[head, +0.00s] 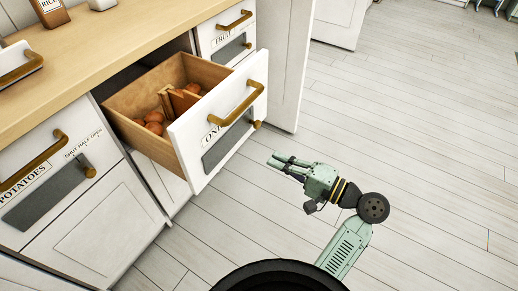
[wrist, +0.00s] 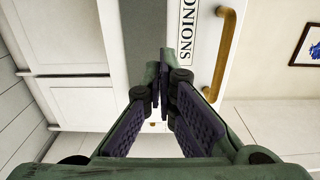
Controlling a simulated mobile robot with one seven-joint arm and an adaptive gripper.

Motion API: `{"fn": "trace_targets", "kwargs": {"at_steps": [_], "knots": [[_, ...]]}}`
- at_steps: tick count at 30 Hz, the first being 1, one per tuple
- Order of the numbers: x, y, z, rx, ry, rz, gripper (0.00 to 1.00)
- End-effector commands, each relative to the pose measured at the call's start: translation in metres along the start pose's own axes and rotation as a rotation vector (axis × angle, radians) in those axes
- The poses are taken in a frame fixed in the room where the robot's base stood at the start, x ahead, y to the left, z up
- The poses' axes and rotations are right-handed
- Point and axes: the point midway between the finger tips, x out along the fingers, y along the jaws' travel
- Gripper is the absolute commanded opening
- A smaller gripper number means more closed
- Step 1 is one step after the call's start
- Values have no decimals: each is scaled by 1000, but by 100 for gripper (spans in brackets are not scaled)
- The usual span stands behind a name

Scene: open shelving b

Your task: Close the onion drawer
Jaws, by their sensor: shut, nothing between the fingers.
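The onion drawer (head: 222,135) stands pulled out from the counter in the head view, with its white front, brass handle (head: 238,104) and grey panel facing right. Several brown onions (head: 153,122) and a wooden divider lie inside it. In the wrist view the ONIONS label (wrist: 188,35) and the brass handle (wrist: 224,55) show right of my fingers. My gripper (head: 273,160) is shut and empty, in front of and below the drawer front, apart from it in the head view. The wrist view also shows my gripper (wrist: 162,65) with its fingertips together.
The potatoes drawer (head: 45,180) is at the left and the fruit drawer (head: 225,30) is behind; both look shut. A wooden countertop (head: 110,50) runs above them, holding a rice jar (head: 50,12). The pale plank floor (head: 420,130) to the right is clear.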

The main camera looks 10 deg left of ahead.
Motion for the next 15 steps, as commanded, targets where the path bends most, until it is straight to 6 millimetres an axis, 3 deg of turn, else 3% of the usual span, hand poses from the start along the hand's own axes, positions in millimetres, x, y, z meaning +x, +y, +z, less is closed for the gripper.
{"fn": "trace_targets", "kwargs": {"at_steps": [15], "knots": [[103, -2, 1, -2, -3, 2, 0]]}}
